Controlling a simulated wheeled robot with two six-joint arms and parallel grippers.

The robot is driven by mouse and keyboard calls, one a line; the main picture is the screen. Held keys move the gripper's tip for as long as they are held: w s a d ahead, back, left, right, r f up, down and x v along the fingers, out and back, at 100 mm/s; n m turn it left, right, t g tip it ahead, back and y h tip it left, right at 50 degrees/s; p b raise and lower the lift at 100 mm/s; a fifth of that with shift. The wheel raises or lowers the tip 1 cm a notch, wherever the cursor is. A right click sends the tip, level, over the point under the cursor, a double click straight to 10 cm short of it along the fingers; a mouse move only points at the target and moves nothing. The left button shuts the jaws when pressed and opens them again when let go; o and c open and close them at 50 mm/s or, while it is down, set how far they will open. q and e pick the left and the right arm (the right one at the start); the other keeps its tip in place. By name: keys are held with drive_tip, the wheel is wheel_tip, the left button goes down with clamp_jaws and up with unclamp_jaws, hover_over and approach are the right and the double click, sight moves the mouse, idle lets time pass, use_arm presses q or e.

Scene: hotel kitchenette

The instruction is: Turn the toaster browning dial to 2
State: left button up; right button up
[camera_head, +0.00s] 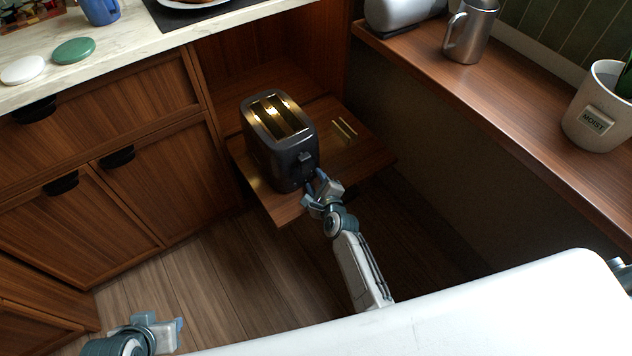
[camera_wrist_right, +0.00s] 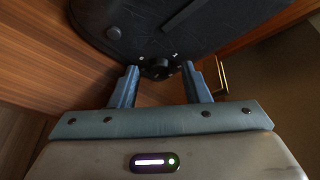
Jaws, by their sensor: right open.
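The dark toaster (camera_head: 284,155) stands on a pulled-out wooden shelf, its slots glowing yellow. Its front has a lever (camera_head: 305,160). In the right wrist view the toaster front (camera_wrist_right: 200,35) fills the top, with the small black browning dial (camera_wrist_right: 160,69) at its lower edge. Tiny pale marks surround the dial, too small to read, so its setting cannot be told. My right gripper (camera_head: 316,188) is at the toaster's lower front. Its fingers (camera_wrist_right: 160,75) are open, one on each side of the dial; contact cannot be told. My left gripper (camera_head: 172,334) is low at the left, away from the toaster.
The shelf (camera_head: 368,152) has bare room right of the toaster, with thin brass strips (camera_head: 345,130). A cabinet wall (camera_head: 190,100) stands left. The right ledge (camera_head: 500,95) holds a metal jug (camera_head: 472,35) and a plant pot (camera_head: 597,110). A white surface (camera_head: 480,315) crosses the front.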

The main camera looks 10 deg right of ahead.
use_arm(q)
drive_tip(key=shift+s+a+r+g+p, duration=0.45)
drive_tip(key=shift+a+r+p, duration=0.1)
drive_tip(key=shift+r, duration=0.1)
use_arm(e)
drive_tip(key=v, duration=1)
drive_tip(key=shift+s+r, duration=0.15)
drive_tip(key=shift+s, duration=0.25)
